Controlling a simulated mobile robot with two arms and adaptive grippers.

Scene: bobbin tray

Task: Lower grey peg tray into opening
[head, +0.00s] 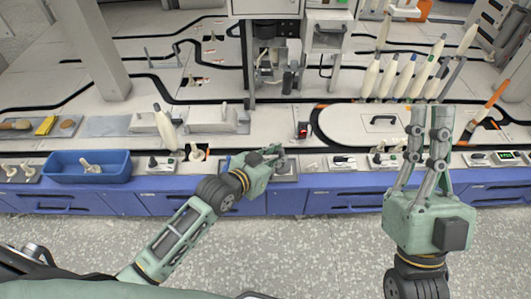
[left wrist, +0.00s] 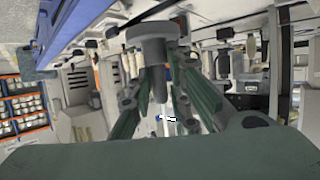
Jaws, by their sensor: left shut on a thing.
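My left gripper (head: 278,155) is above the blue-fronted bench edge at the middle of the head view. In the left wrist view its fingers (left wrist: 160,105) close around a grey part with a round, flat head (left wrist: 150,32) and a narrower stem. A grey flat plate (head: 289,178) shows under and beside the left gripper in the head view; I cannot tell whether it is the peg tray or part of the bench. The opening is not clearly visible. My right gripper (head: 429,110) points up over the bench at the right, with its fingers apart and empty.
A blue bin (head: 62,168) with a pale part stands at the left. A cream rounded board (head: 345,127) with a dark handle slot lies behind the right gripper, with several white cones (head: 388,75) at its back. Small switches line the bench edge.

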